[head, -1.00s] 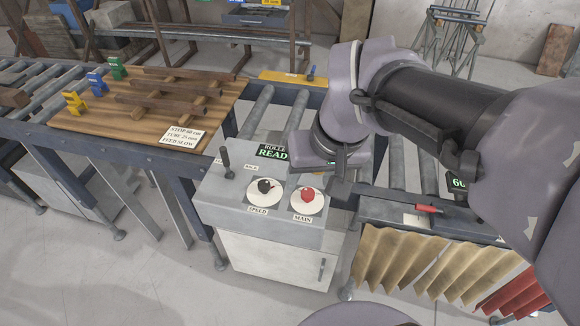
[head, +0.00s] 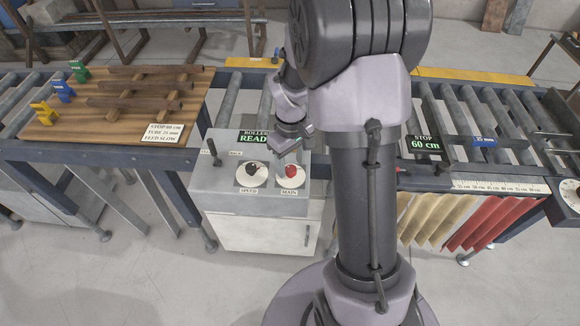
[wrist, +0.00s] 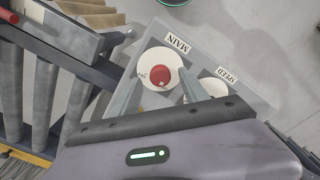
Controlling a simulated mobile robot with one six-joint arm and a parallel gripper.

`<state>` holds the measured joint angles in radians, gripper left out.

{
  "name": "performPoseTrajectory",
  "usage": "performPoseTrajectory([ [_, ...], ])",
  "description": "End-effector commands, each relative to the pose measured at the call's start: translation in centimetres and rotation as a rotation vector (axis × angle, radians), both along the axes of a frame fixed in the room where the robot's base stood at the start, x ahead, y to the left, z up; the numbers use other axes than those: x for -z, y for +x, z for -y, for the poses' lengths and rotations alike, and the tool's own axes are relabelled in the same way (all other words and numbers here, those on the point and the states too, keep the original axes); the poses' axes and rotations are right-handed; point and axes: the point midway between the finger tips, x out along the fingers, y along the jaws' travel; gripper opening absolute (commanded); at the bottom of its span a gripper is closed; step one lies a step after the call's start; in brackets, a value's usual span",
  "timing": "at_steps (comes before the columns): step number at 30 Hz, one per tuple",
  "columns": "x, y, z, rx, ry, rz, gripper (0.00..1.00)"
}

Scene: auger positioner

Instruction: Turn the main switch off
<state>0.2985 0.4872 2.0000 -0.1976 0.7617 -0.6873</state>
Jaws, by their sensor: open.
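The main switch (head: 291,171) is a red knob on a white round plate, at the right of the grey control box top, with a MAIN label below it. In the wrist view the red main switch (wrist: 160,75) shows near the middle, between the fingers. My gripper (head: 290,155) is just above and behind the main switch in the head view. In the wrist view its two fingers (wrist: 157,92) are apart, one on each side of the knob. Whether they touch the knob I cannot tell.
A black SPEED knob (head: 252,167) sits left of the main switch, and a black lever (head: 212,150) stands further left. A ROLLER display (head: 254,143) reads READY, partly hidden. A wooden board (head: 70,122) with tubes lies at left. Roller conveyors run behind the box.

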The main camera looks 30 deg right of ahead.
Motion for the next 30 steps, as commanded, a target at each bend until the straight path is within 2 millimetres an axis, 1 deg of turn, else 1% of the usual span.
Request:
performPoseTrajectory([
  [1,0.69,-0.02,0.00,-0.001,0.000,-0.001,0.52],
  [4,1.34,-0.01,0.00,-0.001,0.000,0.000,0.52],
  [12,1.47,0.02,0.01,-0.001,-0.001,0.001,0.52],
  [13,1.47,0.02,0.01,-0.001,-0.001,0.001,0.50],
  [17,1.46,0.02,0.01,0.000,-0.001,0.001,0.25],
  [18,1.46,0.02,0.01,0.000,-0.001,0.001,0.17],
  [21,1.46,0.02,0.00,0.000,-0.001,0.001,0.00],
  [30,1.50,0.02,0.00,0.032,0.000,0.001,0.00],
])
